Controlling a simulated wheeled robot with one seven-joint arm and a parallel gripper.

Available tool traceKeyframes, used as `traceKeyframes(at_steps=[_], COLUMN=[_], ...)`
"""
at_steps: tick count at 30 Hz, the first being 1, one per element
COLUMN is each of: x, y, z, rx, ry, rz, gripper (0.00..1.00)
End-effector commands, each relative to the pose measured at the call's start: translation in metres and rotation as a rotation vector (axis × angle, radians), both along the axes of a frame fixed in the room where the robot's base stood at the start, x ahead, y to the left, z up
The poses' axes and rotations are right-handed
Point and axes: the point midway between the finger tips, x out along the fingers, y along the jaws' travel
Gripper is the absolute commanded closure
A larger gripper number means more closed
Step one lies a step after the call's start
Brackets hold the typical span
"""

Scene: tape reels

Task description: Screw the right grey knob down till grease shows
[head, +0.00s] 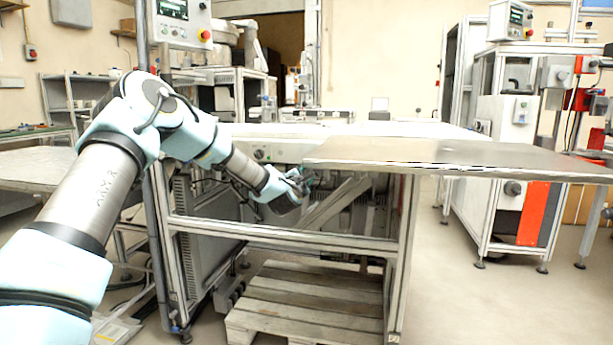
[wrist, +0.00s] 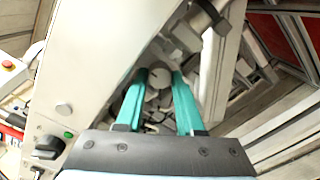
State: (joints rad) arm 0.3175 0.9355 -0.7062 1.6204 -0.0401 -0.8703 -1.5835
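In the wrist view a round, light grey knob (wrist: 158,77) sits in a recess of the machine, among small metal parts. The teal fingers of my gripper (wrist: 160,80) lie on either side of it, with their tips level with the knob. Whether they press on it or stand just clear cannot be told. In the head view my gripper (head: 303,181) reaches into the machine frame below the tabletop, and the knob cannot be made out there. No second knob like it is clear to see, and no grease can be made out.
The machine's light panel (wrist: 85,70) stands close to the left of my fingers, with a dark rotary switch (wrist: 46,150) on it. A metal bracket (wrist: 212,60) is close on the right. A grey tabletop (head: 470,155) overhangs to the right; a wooden pallet (head: 305,305) lies below.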

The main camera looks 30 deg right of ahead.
Motion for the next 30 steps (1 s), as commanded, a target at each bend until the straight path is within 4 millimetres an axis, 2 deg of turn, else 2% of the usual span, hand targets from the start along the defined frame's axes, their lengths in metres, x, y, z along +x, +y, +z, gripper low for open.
traceKeyframes(at_steps=[1,6,20,30], x=[-0.0002,-0.0003,-0.0005,-0.0010], y=[-0.0001,-0.0001,-0.0001,-0.0006], z=[-0.0003,-0.0004,-0.0011,-0.0019], rx=[0.001,0.001,0.028,0.185], ry=[0.001,0.001,-0.025,-0.173], rz=[-0.001,-0.001,-0.001,-0.001], gripper=[0.81,1.00,1.00,1.00])
